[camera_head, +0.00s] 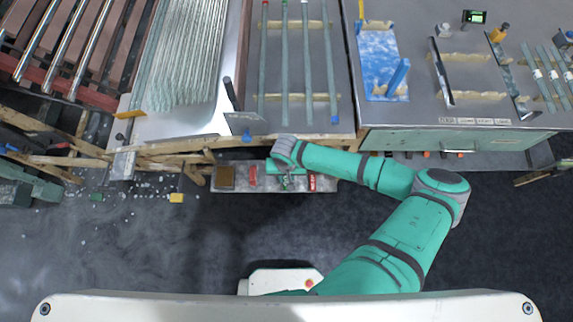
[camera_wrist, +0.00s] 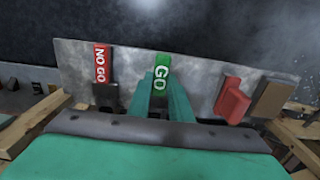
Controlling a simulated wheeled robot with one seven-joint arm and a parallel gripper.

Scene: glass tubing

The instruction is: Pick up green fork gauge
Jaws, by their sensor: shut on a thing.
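The green fork gauge, marked "GO", lies at a grey metal shelf (camera_wrist: 205,72) in the wrist view; its green label end (camera_wrist: 162,68) points away from me. My gripper (camera_wrist: 161,88) has its teal fingers closed on either side of the gauge. The fingers hide the gauge's near part. In the head view my gripper (camera_head: 286,173) is over the shelf (camera_head: 240,187), with a bit of the green gauge (camera_head: 287,184) showing below it. I cannot tell whether the gauge still touches the shelf.
A red "NO GO" gauge (camera_wrist: 101,65) lies to the left of the green one in the wrist view. A red block (camera_wrist: 233,102) and a brown block (camera_wrist: 271,99) are to its right. Wooden beams (camera_head: 180,150) and a bench (camera_head: 460,140) border the shelf.

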